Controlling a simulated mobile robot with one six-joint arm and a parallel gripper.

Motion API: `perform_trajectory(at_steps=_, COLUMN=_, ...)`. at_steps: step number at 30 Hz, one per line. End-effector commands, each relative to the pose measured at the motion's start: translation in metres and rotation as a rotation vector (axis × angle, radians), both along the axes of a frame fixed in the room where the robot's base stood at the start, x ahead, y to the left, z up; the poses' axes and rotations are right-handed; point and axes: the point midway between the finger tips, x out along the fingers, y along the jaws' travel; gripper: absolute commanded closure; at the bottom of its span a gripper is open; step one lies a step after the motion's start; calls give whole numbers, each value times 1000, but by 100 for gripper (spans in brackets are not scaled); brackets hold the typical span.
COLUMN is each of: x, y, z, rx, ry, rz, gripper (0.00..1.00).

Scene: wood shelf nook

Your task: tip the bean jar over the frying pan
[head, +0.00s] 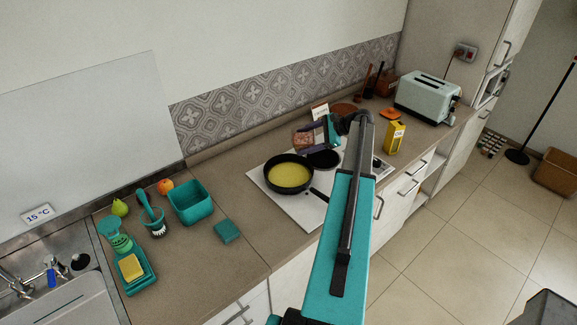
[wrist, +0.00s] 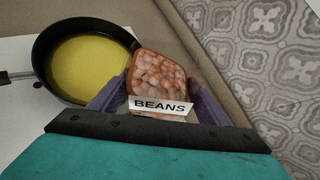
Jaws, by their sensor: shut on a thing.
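My gripper (head: 316,133) is shut on the bean jar (head: 302,139). In the wrist view the jar (wrist: 158,80) shows reddish-brown beans and a white BEANS label, between my two purple fingers (wrist: 160,103). Its exact tilt is hard to tell, and its lower part is hidden by the gripper. The black frying pan (head: 267,183) sits on the white hob with a yellow layer inside; no beans show in it. In the head view the jar is just behind and right of the pan. In the wrist view the pan (wrist: 42,60) is left of the jar.
The white hob (head: 262,183) has a dark burner (head: 324,159) behind the pan. A teal bin (head: 190,203) and sponge (head: 227,231) lie left. The tiled wall (head: 280,98) is close behind.

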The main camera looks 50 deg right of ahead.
Motion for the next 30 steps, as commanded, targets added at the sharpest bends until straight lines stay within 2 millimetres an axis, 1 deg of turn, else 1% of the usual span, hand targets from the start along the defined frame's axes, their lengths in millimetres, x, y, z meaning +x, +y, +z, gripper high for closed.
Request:
perform_trajectory(at_steps=25, x=-2, y=7, z=-3, rx=-81, ry=-19, rz=-2, gripper=70)
perform_trajectory(at_steps=30, x=-2, y=8, z=-2, rx=-98, ry=-24, rz=-2, gripper=70)
